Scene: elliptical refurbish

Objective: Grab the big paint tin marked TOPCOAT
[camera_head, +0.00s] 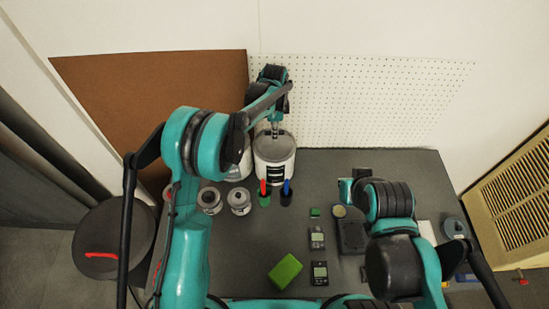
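A big white paint tin (274,164) with a grey lid and a dark label stands at the back of the dark table. The label's lettering is too small to read. A second white tin (241,168) stands close on its left, mostly hidden behind my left arm. My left gripper (275,129) points down at the lid of the labelled tin, over its back part. Its fingers are small and dark here, so I cannot see whether they are open or touch the tin.
Red-topped and blue-topped markers in cups (286,193) stand just in front of the tin. Two small grey jars (239,201) are at front left. A green block (285,271), handheld meters (319,273) and a black device (351,236) lie nearer. A pegboard (375,100) rises behind.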

